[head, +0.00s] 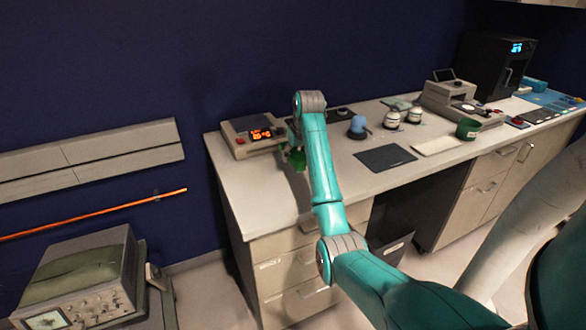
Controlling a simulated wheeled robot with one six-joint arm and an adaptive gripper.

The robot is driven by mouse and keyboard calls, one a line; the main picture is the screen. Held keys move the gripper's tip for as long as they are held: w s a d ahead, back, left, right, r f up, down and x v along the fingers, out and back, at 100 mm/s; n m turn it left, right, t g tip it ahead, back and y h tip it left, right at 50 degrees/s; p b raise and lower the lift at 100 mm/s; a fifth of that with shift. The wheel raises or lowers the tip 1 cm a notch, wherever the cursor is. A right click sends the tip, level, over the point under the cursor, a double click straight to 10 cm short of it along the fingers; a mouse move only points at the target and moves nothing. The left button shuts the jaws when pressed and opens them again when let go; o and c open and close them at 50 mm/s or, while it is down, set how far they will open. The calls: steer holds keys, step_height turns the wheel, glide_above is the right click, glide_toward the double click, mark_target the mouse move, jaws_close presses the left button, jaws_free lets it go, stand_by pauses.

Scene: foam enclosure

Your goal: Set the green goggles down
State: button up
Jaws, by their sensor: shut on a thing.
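The green goggles (299,160) hang at the end of my teal arm, over the left part of the light grey counter (243,195). My gripper (292,146) is small and dark here, partly hidden behind my arm's wrist link, and is shut on the goggles. The goggles are partly covered by the arm, so their full outline is hidden. I cannot tell how far they are above the counter top.
A device with a red lit display (252,137) stands just left of the goggles. A dark mat (385,158), a blue object (357,125), white jars (392,119) and a green cup (467,129) are to the right. The counter's front left is clear.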

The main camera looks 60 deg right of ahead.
mark_target(293, 173)
steer(key=shift+f, duration=2.9)
steer(key=shift+f, duration=0.15)
steer(key=o, duration=1.2)
steer(key=shift+c, duration=0.2)
